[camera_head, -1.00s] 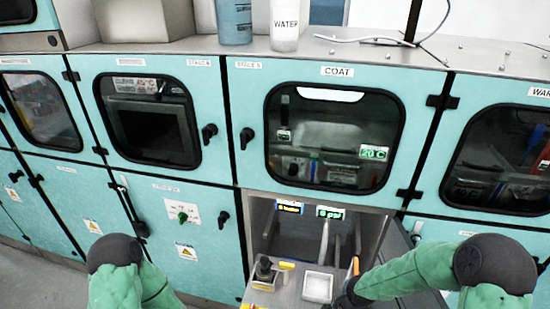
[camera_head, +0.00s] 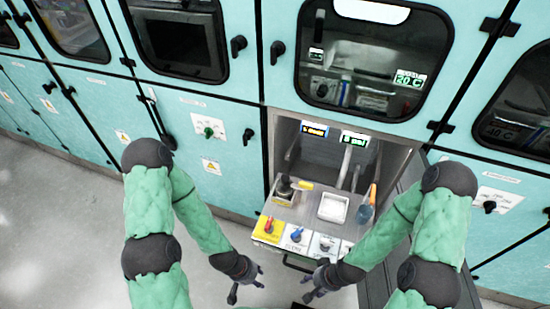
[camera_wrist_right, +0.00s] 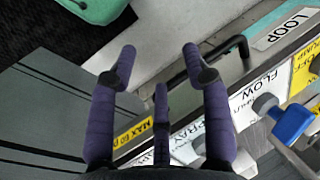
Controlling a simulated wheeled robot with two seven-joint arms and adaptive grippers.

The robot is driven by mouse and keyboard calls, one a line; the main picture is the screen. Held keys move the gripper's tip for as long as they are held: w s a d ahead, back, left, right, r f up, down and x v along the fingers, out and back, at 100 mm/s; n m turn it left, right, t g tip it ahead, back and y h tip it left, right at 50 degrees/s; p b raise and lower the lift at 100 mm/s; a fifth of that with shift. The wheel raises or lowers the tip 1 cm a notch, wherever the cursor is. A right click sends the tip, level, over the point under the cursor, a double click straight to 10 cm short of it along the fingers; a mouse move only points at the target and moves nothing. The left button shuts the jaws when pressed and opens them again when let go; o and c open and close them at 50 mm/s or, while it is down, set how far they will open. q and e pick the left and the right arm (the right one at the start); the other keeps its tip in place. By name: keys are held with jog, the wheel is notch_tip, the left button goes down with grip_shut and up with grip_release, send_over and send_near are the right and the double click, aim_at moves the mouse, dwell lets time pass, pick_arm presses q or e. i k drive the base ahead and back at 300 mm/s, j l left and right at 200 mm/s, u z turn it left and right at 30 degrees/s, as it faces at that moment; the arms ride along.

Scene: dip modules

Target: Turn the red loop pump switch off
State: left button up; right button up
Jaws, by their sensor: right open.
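The red switch (camera_head: 268,226) stands on a yellow plate at the left end of the pulled-out panel (camera_head: 312,208). A blue switch (camera_head: 296,235) is to its right; it also shows in the wrist view (camera_wrist_right: 290,122). In the wrist view a knob is cut off at the right edge, on a yellow-and-white plate; its colour is unclear. My left gripper (camera_head: 248,282) is empty, with fingers spread, below and left of the red switch. My right gripper (camera_head: 308,283) is open and empty, in front of the panel; its spread fingers show in the wrist view (camera_wrist_right: 160,58). Neither touches a switch.
A dark bar handle (camera_wrist_right: 215,62) runs along the panel front, near my right fingers. A white tray (camera_head: 333,207) and a black-handled item (camera_head: 284,188) sit on the panel. Teal cabinets (camera_head: 190,170) stand behind. The floor at left is clear.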

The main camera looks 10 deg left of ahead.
aim_at(267, 226)
jog(key=i+j, duration=0.1)
jog(key=j, duration=0.45)
jog(key=i+j, duration=0.1)
jog(key=j, duration=0.95)
jog(key=i, duration=0.05)
